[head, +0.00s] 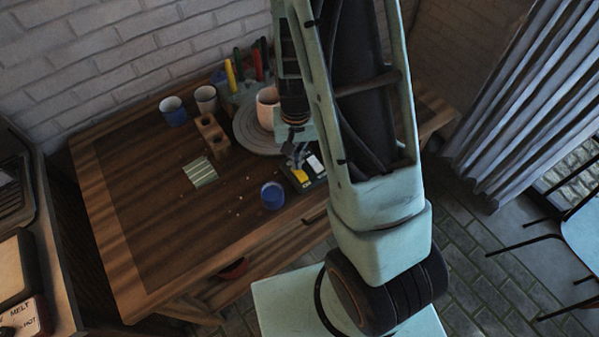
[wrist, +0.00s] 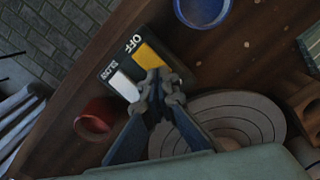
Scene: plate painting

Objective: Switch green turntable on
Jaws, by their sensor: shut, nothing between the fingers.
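The turntable (head: 255,138) is a grey ringed disc at the back of the wooden table, with a pink cup (head: 267,106) on it. Its disc also shows in the wrist view (wrist: 250,112). A dark switch box (head: 311,178) lies in front of it, with a yellow and a white key. In the wrist view the box (wrist: 113,62) reads "OFF" by the yellow key (wrist: 149,55) and "SLOW" by the white key (wrist: 124,87). My gripper (wrist: 160,84) is shut and empty, its tips close over the box by the yellow key's end. I cannot tell whether they touch.
A blue cup (head: 272,195) stands left of the box, near the table's front edge. A red round object (wrist: 97,116) lies on the box's other side. A wooden block with holes (head: 212,131), two cups and a striped tile (head: 200,172) stand further left. The front left tabletop is clear.

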